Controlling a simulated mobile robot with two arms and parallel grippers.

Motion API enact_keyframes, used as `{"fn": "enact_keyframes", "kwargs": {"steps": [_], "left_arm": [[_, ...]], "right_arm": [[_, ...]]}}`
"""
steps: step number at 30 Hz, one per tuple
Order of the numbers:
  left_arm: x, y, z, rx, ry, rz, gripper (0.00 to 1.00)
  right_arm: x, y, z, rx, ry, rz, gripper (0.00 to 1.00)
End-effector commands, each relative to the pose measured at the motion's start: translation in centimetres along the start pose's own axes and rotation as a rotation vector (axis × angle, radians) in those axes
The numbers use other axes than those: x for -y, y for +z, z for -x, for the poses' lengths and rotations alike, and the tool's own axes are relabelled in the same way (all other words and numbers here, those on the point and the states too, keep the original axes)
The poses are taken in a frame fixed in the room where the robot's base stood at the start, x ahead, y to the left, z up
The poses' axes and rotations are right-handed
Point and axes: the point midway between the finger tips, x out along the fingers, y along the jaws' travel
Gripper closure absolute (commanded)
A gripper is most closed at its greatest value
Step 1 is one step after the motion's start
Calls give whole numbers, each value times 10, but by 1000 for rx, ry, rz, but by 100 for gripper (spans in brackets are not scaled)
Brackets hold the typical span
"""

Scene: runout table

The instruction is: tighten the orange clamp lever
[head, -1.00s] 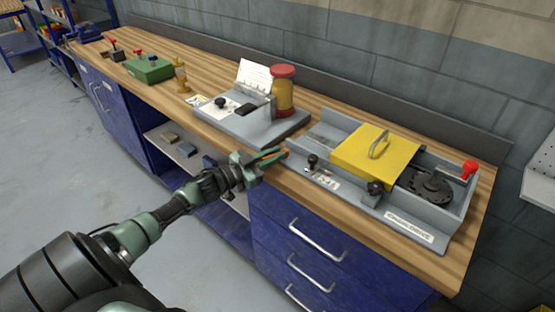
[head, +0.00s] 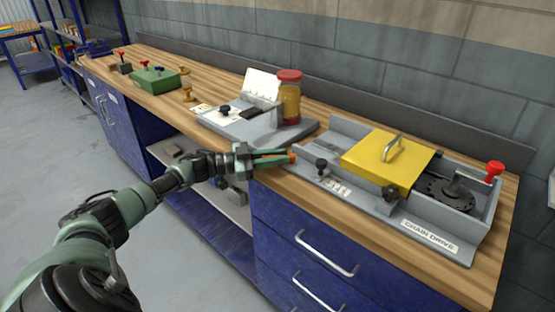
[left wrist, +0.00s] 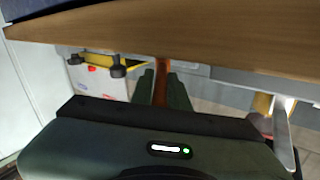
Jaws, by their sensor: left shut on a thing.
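The orange clamp lever (head: 292,156) shows as a small orange piece at the tips of my left gripper, by the front edge of the bench. My left gripper (head: 285,157) has its green fingers closed on it, between the grey fixture and the chain drive unit. In the left wrist view the lever is a brown-orange bar (left wrist: 161,82) between the two fingers of the left gripper (left wrist: 161,90). The fingers and the bench edge hide most of the lever and whatever it is mounted on. My right gripper is not in view.
The chain drive unit (head: 430,236) has a yellow cover (head: 375,162), black knobs and a red-handled crank (head: 494,169). A grey fixture (head: 300,131) with a red-capped jar (head: 290,100) stands behind the gripper. A green box (head: 154,80) is farther left. Blue drawers (head: 300,235) lie below.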

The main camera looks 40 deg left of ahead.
Motion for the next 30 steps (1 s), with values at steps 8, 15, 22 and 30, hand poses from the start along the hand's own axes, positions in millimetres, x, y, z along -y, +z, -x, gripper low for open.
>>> {"fn": "enact_keyframes", "kwargs": {"steps": [8,15,22,30], "left_arm": [[2,-3,-1,-6,-4,-1,64],[1,-2,0,-3,-3,-1,64],[0,2,15,2,-3,0,64],[1,2,60,1,-2,1,64]], "right_arm": [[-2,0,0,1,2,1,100],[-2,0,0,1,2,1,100],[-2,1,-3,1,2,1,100],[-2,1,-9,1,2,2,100]]}}
